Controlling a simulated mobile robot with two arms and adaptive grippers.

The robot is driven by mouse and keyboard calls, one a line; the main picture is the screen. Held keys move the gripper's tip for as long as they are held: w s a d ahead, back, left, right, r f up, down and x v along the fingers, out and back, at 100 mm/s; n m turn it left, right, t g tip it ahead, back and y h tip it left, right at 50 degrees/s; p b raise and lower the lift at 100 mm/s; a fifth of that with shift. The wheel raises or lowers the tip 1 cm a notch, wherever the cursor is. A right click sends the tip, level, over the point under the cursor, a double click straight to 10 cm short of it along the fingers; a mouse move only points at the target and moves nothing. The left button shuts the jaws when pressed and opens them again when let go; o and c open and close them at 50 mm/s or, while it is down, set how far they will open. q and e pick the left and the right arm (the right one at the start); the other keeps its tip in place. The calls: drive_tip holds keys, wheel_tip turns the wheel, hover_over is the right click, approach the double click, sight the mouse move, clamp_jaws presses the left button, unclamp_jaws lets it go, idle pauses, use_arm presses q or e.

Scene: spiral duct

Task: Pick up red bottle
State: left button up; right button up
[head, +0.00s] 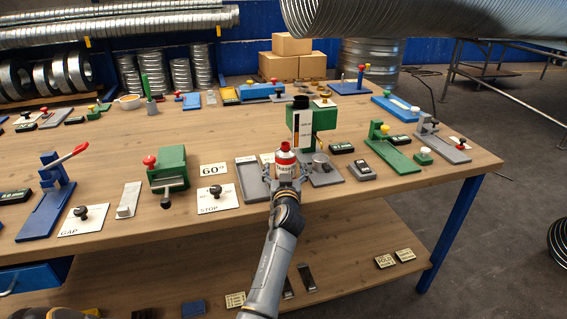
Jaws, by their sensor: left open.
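The gripper is open. Whether the fingers touch the bottle cannot be told, and the bottle's base is hidden behind the gripper. My right gripper is not in view.
A green device (322,118) stands just behind the bottle. A grey tray (250,180) lies close on the left, and a small grey box (361,171) on the right. The wooden table (120,150) holds several other fixtures. A large metal duct (420,20) hangs above the back right.

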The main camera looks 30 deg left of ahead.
use_arm(q)
drive_tip(key=shift+s+d+r, duration=0.25)
drive_tip(key=shift+d+r, duration=0.1)
drive_tip(key=shift+d, duration=0.05)
drive_tip(key=shift+c, duration=0.6)
drive_tip(key=shift+a+f, duration=0.15)
drive_tip(key=shift+f, duration=0.05)
drive_tip(key=c, duration=1.1)
drive_tip(key=shift+r, duration=0.1)
drive_tip(key=shift+c, duration=1.3)
drive_tip(key=shift+r, duration=0.1)
